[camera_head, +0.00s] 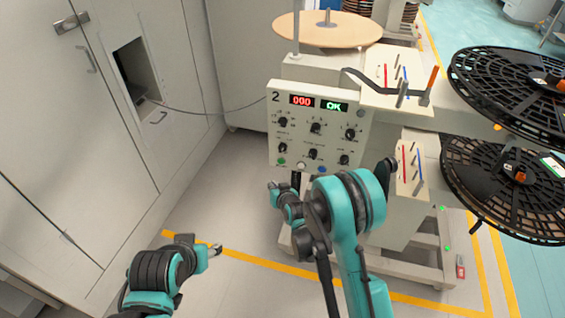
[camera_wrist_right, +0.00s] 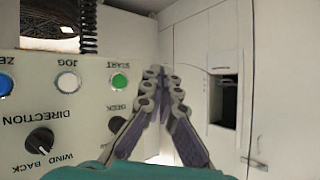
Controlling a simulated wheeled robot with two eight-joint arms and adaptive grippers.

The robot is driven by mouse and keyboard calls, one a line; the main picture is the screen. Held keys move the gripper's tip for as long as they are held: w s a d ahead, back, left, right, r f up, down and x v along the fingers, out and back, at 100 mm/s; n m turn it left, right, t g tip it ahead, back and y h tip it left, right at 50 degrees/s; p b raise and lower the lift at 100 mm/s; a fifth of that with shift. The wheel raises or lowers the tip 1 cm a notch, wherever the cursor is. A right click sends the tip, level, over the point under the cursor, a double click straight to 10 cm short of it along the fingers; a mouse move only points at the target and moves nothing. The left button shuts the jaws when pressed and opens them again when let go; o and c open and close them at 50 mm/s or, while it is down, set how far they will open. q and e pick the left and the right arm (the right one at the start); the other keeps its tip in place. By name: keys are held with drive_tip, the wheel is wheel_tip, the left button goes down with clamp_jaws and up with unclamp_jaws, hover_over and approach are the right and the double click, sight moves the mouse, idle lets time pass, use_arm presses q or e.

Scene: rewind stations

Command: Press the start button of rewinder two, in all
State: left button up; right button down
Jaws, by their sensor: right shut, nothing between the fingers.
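Rewinder two's cream control panel (camera_head: 297,128) bears a "2", a red display reading 000 and a green display reading OK. Its green start button (camera_head: 281,161) is at the panel's lower left; in the right wrist view the panel appears upside down, with the start button (camera_wrist_right: 119,81) labelled START. My right gripper (camera_head: 273,186) is just below the panel's lower left corner. In the wrist view my right gripper (camera_wrist_right: 157,72) is shut and empty, its fingertips beside the start button with a visible sideways gap. My left gripper (camera_head: 213,249) is low over the floor, its jaws too small to judge.
A white jog button (camera_wrist_right: 69,83) and a blue button (camera_wrist_right: 6,85) sit in line with the start button. Knobs (camera_head: 315,128) cover the panel. Black reels (camera_head: 510,190) stand at right, grey cabinets (camera_head: 110,200) at left. Yellow tape (camera_head: 270,265) marks the floor.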

sight(281, 161)
idle(0.3)
drive_tip(key=w+d, duration=0.2)
drive_tip(key=w, duration=0.6)
drive_tip(key=shift+w+d, duration=0.15)
drive_tip(key=shift+d, duration=0.2)
drive_tip(key=shift+w, duration=0.1)
idle(1.1)
drive_tip(key=shift+w+d, duration=0.15)
drive_tip(key=shift+w, duration=0.15)
